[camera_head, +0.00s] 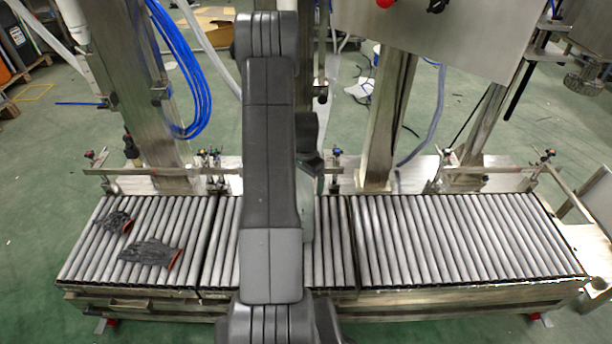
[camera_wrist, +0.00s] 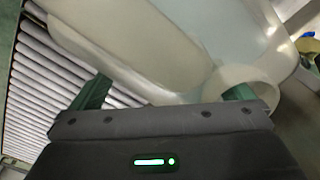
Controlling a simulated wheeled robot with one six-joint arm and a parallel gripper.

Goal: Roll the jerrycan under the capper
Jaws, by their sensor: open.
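The jerrycan (camera_wrist: 150,40) is a pale, translucent container that fills much of the wrist view, very close to my gripper (camera_wrist: 170,86). My gripper is open, with one green finger at the left and one at the right. The jerrycan's pale body shows between and beyond them; I cannot tell whether either finger touches it. In the head view my arm covers the middle of the roller conveyor (camera_head: 440,240) and hides most or all of the jerrycan. A round metal head (camera_head: 587,80) at the upper right may be the capper.
Two dark gloves (camera_head: 150,253) (camera_head: 113,221) lie on the left rollers. Guide rails on clamps (camera_head: 445,180) run along the back edge. Steel posts (camera_head: 388,120) and a steel cabinet (camera_head: 440,35) stand behind. The right rollers are clear.

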